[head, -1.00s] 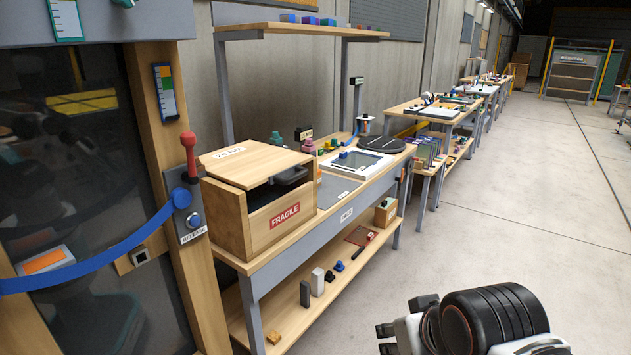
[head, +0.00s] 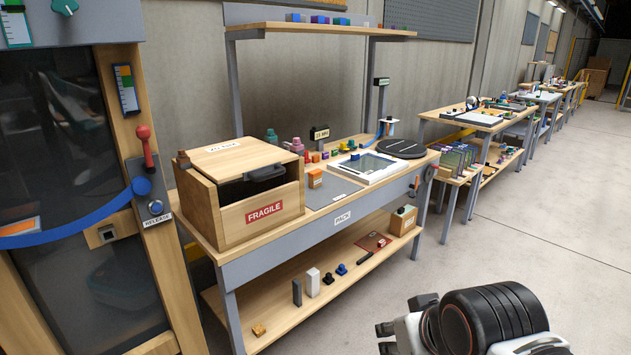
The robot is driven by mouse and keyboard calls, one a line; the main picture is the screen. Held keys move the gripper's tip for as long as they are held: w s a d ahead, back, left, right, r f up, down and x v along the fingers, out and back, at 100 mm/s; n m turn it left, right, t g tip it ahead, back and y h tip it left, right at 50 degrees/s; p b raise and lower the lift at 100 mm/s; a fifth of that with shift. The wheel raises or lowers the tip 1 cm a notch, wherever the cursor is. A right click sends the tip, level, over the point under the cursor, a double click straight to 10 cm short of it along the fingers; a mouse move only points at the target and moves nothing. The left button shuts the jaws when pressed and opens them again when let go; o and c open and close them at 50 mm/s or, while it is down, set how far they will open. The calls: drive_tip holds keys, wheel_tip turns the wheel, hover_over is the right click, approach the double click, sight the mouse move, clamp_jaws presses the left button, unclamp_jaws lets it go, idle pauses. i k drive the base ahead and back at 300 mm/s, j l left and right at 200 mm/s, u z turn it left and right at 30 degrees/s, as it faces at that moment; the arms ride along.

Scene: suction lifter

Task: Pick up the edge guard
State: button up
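I cannot pick out the edge guard for certain. Several small things stand on the lower shelf (head: 283,314) of the packing bench: a tan piece (head: 259,330) at the near left, a dark grey upright block (head: 297,292), a white upright block (head: 313,282), and small black and blue pieces (head: 342,269). My gripper (head: 400,325) is at the bottom right, over the floor and apart from the bench. It is partly hidden, and I cannot tell whether its fingers are open.
A wooden box labelled FRAGILE (head: 228,216) and a white-framed panel (head: 366,167) sit on the bench top. A post with a red lever (head: 145,145) and a blue strap (head: 75,222) are at the left. Clear floor (head: 560,240) lies right of the bench.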

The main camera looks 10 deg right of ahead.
sight(314, 176)
drive_tip(key=l+u, duration=0.15)
drive_tip(key=l, duration=0.3)
drive_tip(key=i+u, duration=0.3)
drive_tip(key=i, duration=0.25)
drive_tip(key=i+u, duration=0.3)
drive_tip(key=i, duration=0.25)
